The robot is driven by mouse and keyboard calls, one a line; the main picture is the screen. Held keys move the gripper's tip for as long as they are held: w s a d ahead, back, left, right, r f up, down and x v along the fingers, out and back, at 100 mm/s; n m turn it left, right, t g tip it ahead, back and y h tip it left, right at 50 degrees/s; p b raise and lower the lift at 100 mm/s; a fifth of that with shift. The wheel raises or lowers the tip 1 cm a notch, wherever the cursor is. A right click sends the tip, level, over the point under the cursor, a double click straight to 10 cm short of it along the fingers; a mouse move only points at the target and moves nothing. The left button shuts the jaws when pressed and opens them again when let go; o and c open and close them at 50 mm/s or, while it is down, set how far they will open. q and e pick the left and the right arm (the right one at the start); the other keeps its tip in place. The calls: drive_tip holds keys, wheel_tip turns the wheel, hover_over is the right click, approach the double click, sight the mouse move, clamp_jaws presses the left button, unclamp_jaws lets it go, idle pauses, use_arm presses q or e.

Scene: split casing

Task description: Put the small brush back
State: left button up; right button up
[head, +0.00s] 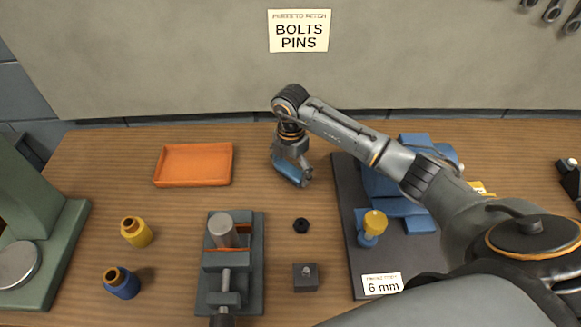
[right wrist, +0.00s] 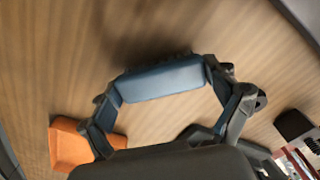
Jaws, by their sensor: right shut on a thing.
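The small brush (right wrist: 162,81) shows in the right wrist view as a blue bar with a dark, bristly far edge. My right gripper (head: 291,176) is shut on it, one fingertip at each end of the bar. In the head view the gripper hangs over the back middle of the bench, right of the orange tray (head: 195,164). Blue shows at its tips there, but I cannot separate brush from finger. Bare wood lies below the brush in the wrist view. My left gripper is not in view.
A vise (head: 232,290) grips a grey cylinder, with a black nut (head: 301,226) and a grey block (head: 305,278) beside it. Yellow (head: 136,232) and blue (head: 121,283) bottles stand left. A dark mat (head: 351,210) with blue casing parts lies right, partly behind my arm.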

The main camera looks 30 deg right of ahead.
drive_tip(key=shift+f, duration=0.35)
drive_tip(key=shift+f, duration=0.15)
drive_tip(key=o, duration=0.9)
drive_tip(key=shift+c, duration=0.2)
